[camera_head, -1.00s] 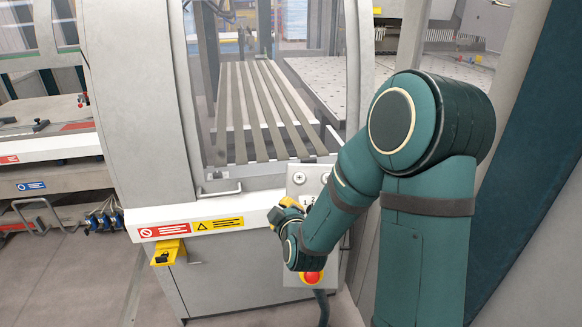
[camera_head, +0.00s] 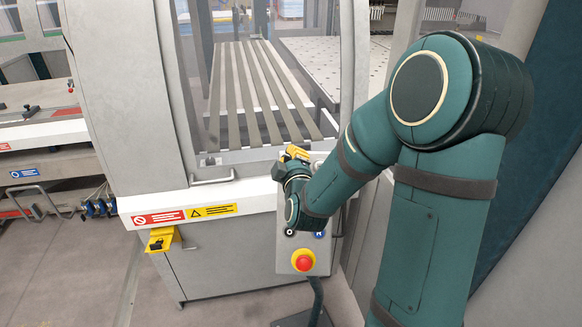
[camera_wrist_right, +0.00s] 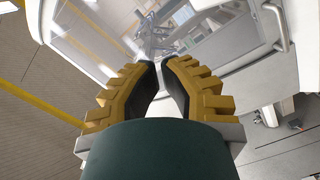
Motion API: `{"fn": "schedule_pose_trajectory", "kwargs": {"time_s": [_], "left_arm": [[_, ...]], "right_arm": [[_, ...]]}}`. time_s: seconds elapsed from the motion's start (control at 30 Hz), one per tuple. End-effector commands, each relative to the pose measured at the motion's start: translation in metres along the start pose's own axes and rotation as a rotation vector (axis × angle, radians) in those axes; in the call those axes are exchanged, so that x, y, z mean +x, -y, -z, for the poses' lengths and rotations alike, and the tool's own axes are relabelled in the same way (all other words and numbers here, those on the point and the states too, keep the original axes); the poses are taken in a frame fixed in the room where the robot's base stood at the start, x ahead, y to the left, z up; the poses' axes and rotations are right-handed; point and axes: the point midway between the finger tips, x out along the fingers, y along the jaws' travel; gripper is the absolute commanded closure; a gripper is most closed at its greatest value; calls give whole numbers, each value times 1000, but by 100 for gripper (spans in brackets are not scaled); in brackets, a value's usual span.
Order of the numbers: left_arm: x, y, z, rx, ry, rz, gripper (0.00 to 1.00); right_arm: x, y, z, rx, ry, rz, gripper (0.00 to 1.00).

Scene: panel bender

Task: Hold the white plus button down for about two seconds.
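The control panel (camera_head: 321,262) is an upright grey box on the front right of the machine. Its upper part is mostly hidden behind my right gripper and forearm in the head view, and I cannot make out the white plus button there. My right gripper (camera_head: 297,152) is at the panel's top edge, with yellow fingers pointing toward the machine; whether it touches is unclear. In the right wrist view the gripper (camera_wrist_right: 159,62) has a narrow gap between its dark pads, with nothing held. The panel's buttons do not show clearly in that view. My left gripper is out of view.
Low on the panel are a red emergency stop (camera_head: 304,260) on yellow and a blue button (camera_head: 319,234). The machine's clear window (camera_head: 262,100) stands behind the gripper.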

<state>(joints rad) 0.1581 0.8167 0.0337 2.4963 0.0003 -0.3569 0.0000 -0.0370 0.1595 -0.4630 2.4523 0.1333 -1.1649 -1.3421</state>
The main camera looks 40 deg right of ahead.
Motion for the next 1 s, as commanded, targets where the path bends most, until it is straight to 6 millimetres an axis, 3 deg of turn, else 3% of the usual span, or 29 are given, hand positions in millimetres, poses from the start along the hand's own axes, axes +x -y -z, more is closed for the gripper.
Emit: {"fn": "schedule_pose_trajectory", "kwargs": {"time_s": [0.53, 1.0], "left_arm": [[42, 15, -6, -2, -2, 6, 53], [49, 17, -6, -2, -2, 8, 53]], "right_arm": [[53, 32, -31, -1, 1, 0, 100], [64, 35, -35, 0, 1, 2, 100]]}}
